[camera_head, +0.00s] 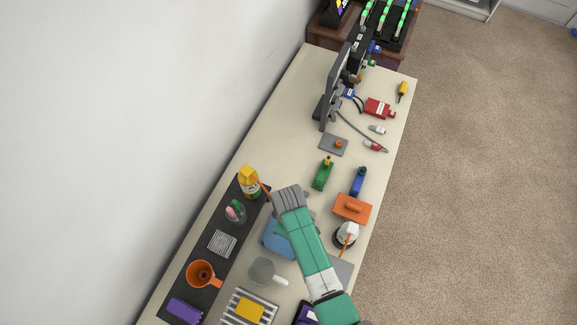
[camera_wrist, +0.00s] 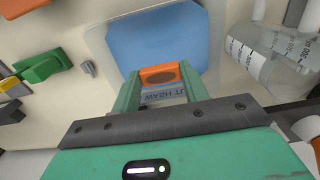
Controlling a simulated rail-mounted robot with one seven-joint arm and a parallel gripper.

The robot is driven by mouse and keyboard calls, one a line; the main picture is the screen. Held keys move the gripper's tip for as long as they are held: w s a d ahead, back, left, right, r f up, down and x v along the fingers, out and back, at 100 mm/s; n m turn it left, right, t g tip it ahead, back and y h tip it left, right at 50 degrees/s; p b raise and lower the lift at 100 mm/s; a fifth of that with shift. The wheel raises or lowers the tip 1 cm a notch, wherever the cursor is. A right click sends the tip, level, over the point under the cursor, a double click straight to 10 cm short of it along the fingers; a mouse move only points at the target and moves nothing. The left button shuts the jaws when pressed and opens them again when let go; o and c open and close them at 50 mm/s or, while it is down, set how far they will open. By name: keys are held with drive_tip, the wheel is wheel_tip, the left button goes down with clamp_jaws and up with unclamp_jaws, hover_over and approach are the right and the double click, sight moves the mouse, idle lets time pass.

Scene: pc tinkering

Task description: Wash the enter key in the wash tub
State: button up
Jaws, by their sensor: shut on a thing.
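The wash tub (camera_head: 276,241) is a shallow tub with a blue inside, on the table beside my arm in the head view, partly hidden by the arm. In the wrist view the tub (camera_wrist: 118,50) fills the upper middle, and a grey label with upside-down lettering (camera_wrist: 165,96) shows between my fingers. My gripper (camera_wrist: 159,76) is shut on an orange piece with a dark oval mark, which looks like the enter key (camera_wrist: 158,75). The key appears over the tub's near edge; whether it touches the blue is unclear. The head view hides my fingertips and the key.
A clear graduated vessel (camera_wrist: 272,52) stands close right of the tub in the wrist view.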

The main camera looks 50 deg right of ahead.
wheel_tip(320, 180, down, 8)
drive_tip(key=b, duration=0.5)
drive_tip(key=shift+r, duration=0.1)
drive_tip(key=shift+a+r, duration=0.1)
drive_tip(key=shift+s+a+p, duration=0.1)
drive_tip(key=shift+a+p, duration=0.2)
drive_tip(key=shift+a, duration=0.1)
drive_tip(key=shift+d, duration=0.15)
drive_tip(key=shift+d, duration=0.35)
drive_tip(key=shift+a, duration=0.15)
idle(0.4)
drive_tip(key=shift+a, duration=0.35)
drive_tip(key=shift+d, duration=0.1)
